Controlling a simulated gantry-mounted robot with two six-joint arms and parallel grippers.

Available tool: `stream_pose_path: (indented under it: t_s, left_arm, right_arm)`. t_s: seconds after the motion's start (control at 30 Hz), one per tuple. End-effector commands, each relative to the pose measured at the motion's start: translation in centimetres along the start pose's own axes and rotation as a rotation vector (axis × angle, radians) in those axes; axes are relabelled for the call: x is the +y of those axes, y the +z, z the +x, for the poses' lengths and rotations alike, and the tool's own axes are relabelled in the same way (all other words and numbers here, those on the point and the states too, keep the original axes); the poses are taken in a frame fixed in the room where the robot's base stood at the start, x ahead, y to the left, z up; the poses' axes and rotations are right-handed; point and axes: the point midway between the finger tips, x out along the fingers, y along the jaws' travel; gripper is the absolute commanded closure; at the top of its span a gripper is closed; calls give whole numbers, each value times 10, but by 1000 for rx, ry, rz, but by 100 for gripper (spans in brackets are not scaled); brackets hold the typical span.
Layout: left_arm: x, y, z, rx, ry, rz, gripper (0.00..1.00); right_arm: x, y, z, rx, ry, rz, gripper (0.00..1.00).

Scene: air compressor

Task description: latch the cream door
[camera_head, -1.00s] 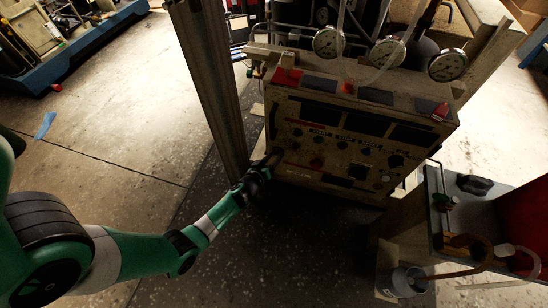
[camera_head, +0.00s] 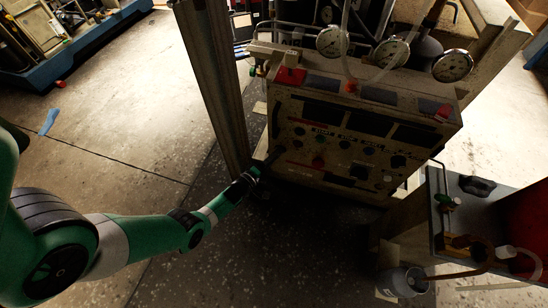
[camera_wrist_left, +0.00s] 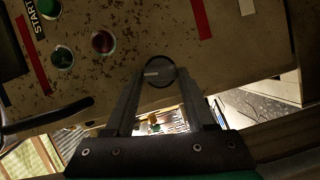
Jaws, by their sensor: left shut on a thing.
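The cream door (camera_head: 335,140) is the worn front panel of the compressor cabinet, with rows of knobs, buttons and dark windows. It also fills the upper part of the left wrist view (camera_wrist_left: 120,40). My left gripper (camera_head: 268,160) is at the panel's lower left side. In the left wrist view its two fingers (camera_wrist_left: 160,80) are shut on a round dark knob (camera_wrist_left: 156,70) with a pale line across it, near the panel's edge. I cannot tell from these views whether the door is latched. My right gripper is not in view.
A tall metal post (camera_head: 212,85) stands just left of the cabinet, close to my left arm. Pressure gauges (camera_head: 391,53) sit above the panel. A dark bent handle (camera_wrist_left: 50,115) is near the gripper. A side bench (camera_head: 480,205) stands at right. The left floor is open.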

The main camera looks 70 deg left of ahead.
Motion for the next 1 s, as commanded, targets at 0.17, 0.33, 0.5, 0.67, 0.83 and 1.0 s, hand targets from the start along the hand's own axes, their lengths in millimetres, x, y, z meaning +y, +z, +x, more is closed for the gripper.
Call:
stream_pose_path:
  t_s: [0.17, 0.33, 0.5, 0.67, 0.83, 1.0]
  left_arm:
    - [-3, 1, -1, -2, 16, -57, 100]
    - [-3, 1, -1, -1, 27, -81, 100]
    - [-3, 1, -1, -1, 29, -85, 100]
    - [-3, 1, -1, -1, 29, -85, 100]
    - [-2, 1, -1, -1, 29, -84, 25]
    - [-2, 0, -1, -1, 31, -84, 15]
  right_arm:
    - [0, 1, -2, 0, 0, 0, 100]
    - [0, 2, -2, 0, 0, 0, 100]
    - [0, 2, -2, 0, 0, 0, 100]
    - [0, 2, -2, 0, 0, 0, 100]
    - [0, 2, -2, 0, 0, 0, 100]
    - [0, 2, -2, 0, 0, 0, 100]
